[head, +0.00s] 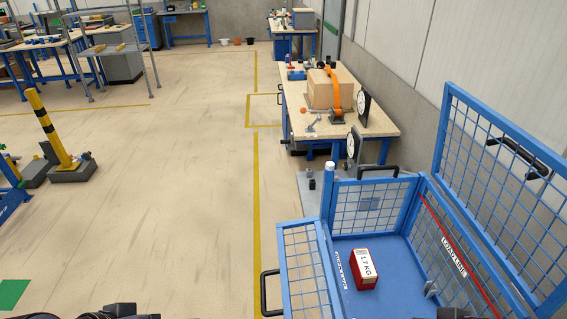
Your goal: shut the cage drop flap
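A blue mesh cage (409,224) stands at the lower right, and its blue floor shows from above. A mesh panel with a black side handle (305,262) stands at its near left. A taller mesh panel with a black handle (497,190) rises at the right, beyond the side wall marked LOAD LINE. I cannot tell for certain which panel is the drop flap. A red box with a white 17 KG label (364,268) sits on the cage floor. Dark parts of my arms show at the bottom edge; neither gripper's fingers can be made out, and nothing is seen touching the cage.
A workbench (380,122) with a cardboard box (331,88), an orange arm-like device and dials stands behind the cage. A grey wall runs along the right. A yellow-and-black post (52,130) stands at the left. The floor (170,200) between is open, with yellow lines.

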